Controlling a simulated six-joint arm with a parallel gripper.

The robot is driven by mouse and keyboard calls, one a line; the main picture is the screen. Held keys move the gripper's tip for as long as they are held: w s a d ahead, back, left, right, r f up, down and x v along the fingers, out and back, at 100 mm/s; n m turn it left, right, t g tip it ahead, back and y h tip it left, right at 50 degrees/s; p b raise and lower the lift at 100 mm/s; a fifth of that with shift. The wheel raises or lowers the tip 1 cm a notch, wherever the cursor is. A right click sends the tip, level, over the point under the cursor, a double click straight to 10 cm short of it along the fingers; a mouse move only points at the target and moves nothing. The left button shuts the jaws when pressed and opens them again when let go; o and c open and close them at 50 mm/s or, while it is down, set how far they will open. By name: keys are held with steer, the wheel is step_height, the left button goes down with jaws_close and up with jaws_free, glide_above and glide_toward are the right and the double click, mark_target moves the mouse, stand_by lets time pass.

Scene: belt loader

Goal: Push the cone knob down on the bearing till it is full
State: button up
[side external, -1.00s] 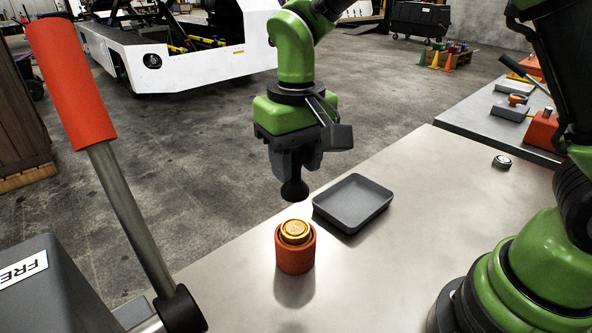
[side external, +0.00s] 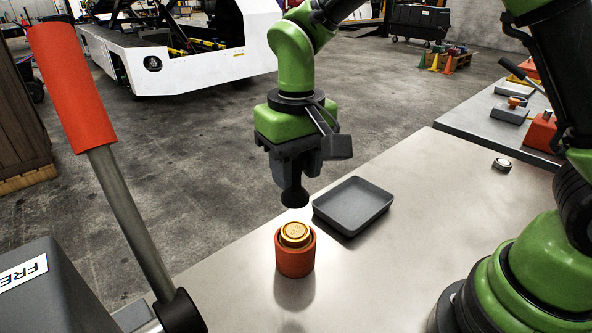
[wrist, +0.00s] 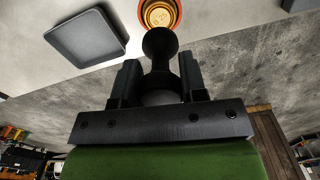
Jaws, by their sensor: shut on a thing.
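My gripper (side external: 293,182) is shut on a black knob (side external: 295,197), whose round end points down. In the side view the knob hangs a short gap above the bearing. The bearing (side external: 295,234) is brass-coloured and sits upright in an orange-red cup (side external: 295,259) on the table. In the wrist view the knob (wrist: 160,45) stands between the fingers (wrist: 158,82), and its round end partly covers the bearing (wrist: 160,16). How full the bearing is inside cannot be told.
A grey tray (side external: 327,218), empty, lies just right of the cup. A small round metal part (side external: 502,164) lies farther right on the table (side external: 420,230). A lever with a red grip (side external: 70,85) rises in the left foreground. The table's front is clear.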

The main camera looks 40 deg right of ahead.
mark_target(296, 197)
steer(key=shift+f, duration=3.1)
steer(key=shift+f, duration=0.8)
steer(key=shift+r, duration=4.55)
